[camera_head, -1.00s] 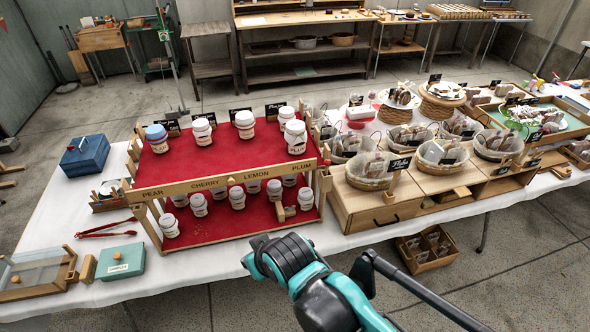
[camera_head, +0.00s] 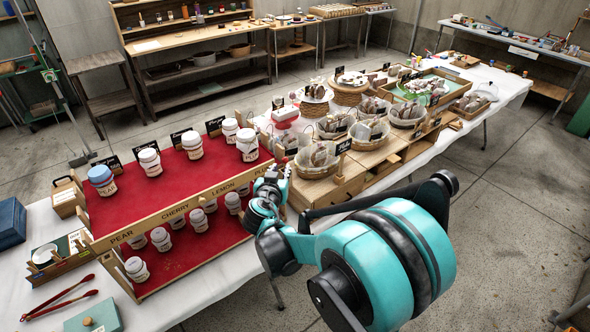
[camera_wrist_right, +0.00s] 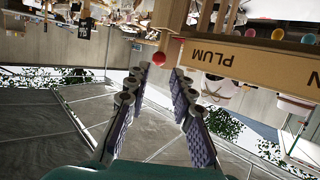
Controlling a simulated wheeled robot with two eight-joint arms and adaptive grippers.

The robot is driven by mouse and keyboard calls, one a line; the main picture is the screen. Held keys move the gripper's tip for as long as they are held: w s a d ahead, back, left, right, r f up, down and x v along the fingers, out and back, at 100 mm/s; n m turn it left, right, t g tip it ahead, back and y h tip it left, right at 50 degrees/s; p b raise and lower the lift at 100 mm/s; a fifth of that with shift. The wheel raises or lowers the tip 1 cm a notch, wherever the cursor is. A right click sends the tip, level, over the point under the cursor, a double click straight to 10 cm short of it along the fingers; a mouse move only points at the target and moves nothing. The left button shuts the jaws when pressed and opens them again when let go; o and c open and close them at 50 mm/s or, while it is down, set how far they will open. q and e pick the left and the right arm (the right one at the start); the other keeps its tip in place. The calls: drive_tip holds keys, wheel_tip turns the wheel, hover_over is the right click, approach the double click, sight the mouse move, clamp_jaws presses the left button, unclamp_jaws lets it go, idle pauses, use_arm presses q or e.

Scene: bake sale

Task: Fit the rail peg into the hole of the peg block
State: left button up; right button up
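My right gripper (camera_head: 279,174) is at the right end of the two-tier jar stand (camera_head: 200,198), by the PLUM end of its lettered front rail. In the right wrist view my right gripper (camera_wrist_right: 161,76) is open, with an empty gap between its fingers. A small red ball (camera_wrist_right: 159,58) shows just past the fingertips, beside the rail end (camera_wrist_right: 235,62). It may be the knob of the rail peg; I cannot tell whether a finger touches it. I cannot make out the peg block or its hole; my arm covers part of the lower shelf. My left gripper is not in view.
White-lidded jars (camera_head: 247,146) stand on both red tiers. Wooden boxes with baskets (camera_head: 318,160) stand close to the right of my gripper. Red tongs (camera_head: 62,298) and a green box (camera_head: 94,317) lie at the table's left. The floor in front is clear.

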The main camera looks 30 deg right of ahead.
sight(285, 162)
drive_tip(key=shift+x, duration=1.1)
drive_tip(key=b+x, duration=0.2)
drive_tip(key=x, duration=0.2)
drive_tip(key=shift+d+f, duration=0.2)
drive_tip(key=shift+f, duration=0.05)
drive_tip(key=shift+w+d+f, duration=0.1)
drive_tip(key=shift+w+d, duration=0.1)
drive_tip(key=shift+w, duration=0.1)
drive_tip(key=c, duration=0.4)
